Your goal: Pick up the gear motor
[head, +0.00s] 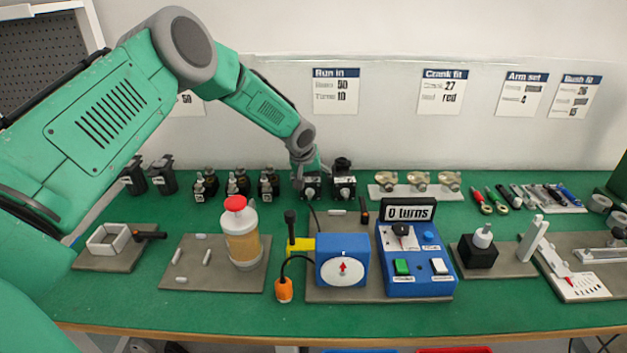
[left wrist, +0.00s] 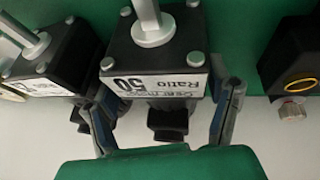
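A black gear motor (head: 311,188) stands in the back row on the green bench, and a similar black unit (head: 343,188) stands just right of it. My left gripper (head: 307,174) is low over the gear motor from behind. In the left wrist view the gear motor (left wrist: 150,50) shows a white label reading "Ratio 50", upside down, and a grey shaft. The fingers of my left gripper (left wrist: 168,108) are spread, one on each side of its body. A gap shows at the right finger; contact at the left one is unclear. My right gripper is out of view.
In the left wrist view the similar unit (left wrist: 45,65) stands close on the left, and a black part with a yellow ring (left wrist: 302,85) on the right. In the head view, a blue control box (head: 410,265) and a red-capped jar (head: 241,235) stand in front.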

